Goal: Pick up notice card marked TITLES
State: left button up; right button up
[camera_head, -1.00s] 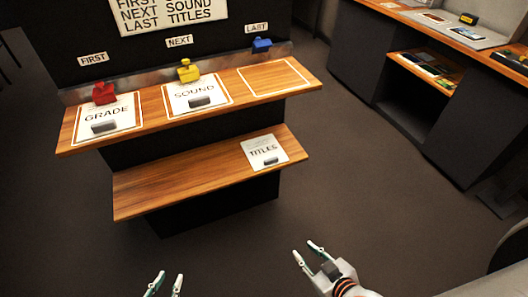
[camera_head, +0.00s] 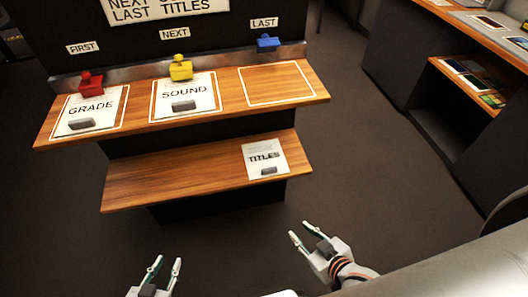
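The white notice card marked TITLES (camera_head: 258,152) lies on the right end of the lower wooden shelf (camera_head: 165,178), with a small dark grey block (camera_head: 269,170) at its front edge. My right gripper (camera_head: 299,232) is open and empty, below and to the right of the card in the picture, apart from it. My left gripper (camera_head: 166,266) is open and empty at the bottom of the picture, in front of the lower shelf and apart from it.
The upper shelf (camera_head: 235,108) holds the GRADE card (camera_head: 90,107), the SOUND card (camera_head: 184,91) and an empty white outline under LAST. Red (camera_head: 91,86), yellow (camera_head: 180,69) and blue (camera_head: 268,43) pieces stand along its back. Dark cabinets (camera_head: 398,72) stand at right; floor between is clear.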

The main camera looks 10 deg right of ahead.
aim_at(264, 160)
jog(key=i+l+u, duration=0.15)
jog(key=l+u, duration=0.25)
jog(key=l, duration=0.5)
jog(key=l+u, duration=0.4)
jog(key=l, duration=0.55)
jog(key=l+u, duration=0.45)
jog(key=l, duration=0.5)
jog(key=k, duration=0.05)
